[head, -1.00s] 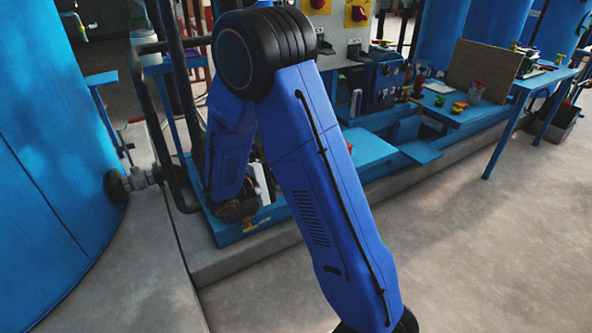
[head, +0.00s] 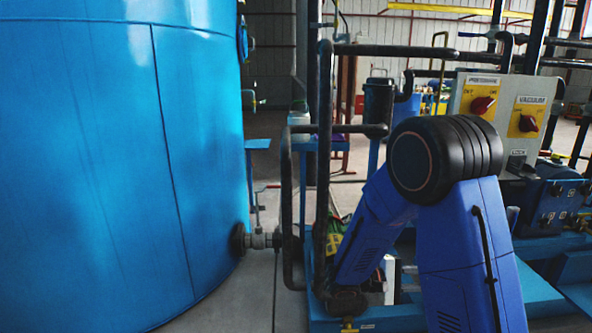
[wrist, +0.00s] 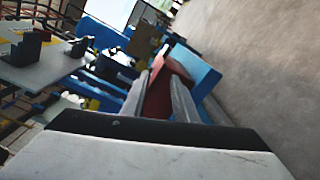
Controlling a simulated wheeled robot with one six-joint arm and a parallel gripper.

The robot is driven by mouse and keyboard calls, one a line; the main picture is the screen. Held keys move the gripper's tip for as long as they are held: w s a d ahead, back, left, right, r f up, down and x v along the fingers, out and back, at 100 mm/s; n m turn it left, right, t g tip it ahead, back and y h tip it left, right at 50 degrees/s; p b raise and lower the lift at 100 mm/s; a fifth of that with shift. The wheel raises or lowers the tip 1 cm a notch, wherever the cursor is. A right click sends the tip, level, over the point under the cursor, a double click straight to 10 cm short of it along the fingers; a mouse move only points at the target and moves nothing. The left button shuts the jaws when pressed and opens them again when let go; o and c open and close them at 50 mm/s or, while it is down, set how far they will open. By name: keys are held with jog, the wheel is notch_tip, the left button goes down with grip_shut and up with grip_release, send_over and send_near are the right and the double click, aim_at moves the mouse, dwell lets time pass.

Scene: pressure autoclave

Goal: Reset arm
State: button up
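My blue arm is bent in the head view, with its black joint standing in front of the pipework. My gripper (wrist: 168,85) shows in the wrist view as two grey fingers set apart. A dark red thing (wrist: 170,82) fills the gap between them. I cannot tell whether the fingers grip it or it lies beyond them. In the head view the gripper itself cannot be made out.
A large blue tank (head: 110,160) fills the left. Black pipes (head: 322,150) stand between it and my arm. Bare floor (wrist: 265,70) shows in the wrist view.

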jog(key=s+d+r+m+g+y, duration=0.1)
jog(key=s+r+m+g+y, duration=0.25)
jog(key=s+y, duration=1)
jog(key=s+a+r+m+t+y, duration=0.1)
jog(key=s+a+r+t+y, duration=0.3)
jog(key=s+a+t, duration=0.4)
jog(key=shift+s+a+r, duration=0.8)
jog(key=shift+s+a, duration=0.35)
jog(key=shift+s, duration=1.4)
jog(key=shift+d, duration=0.1)
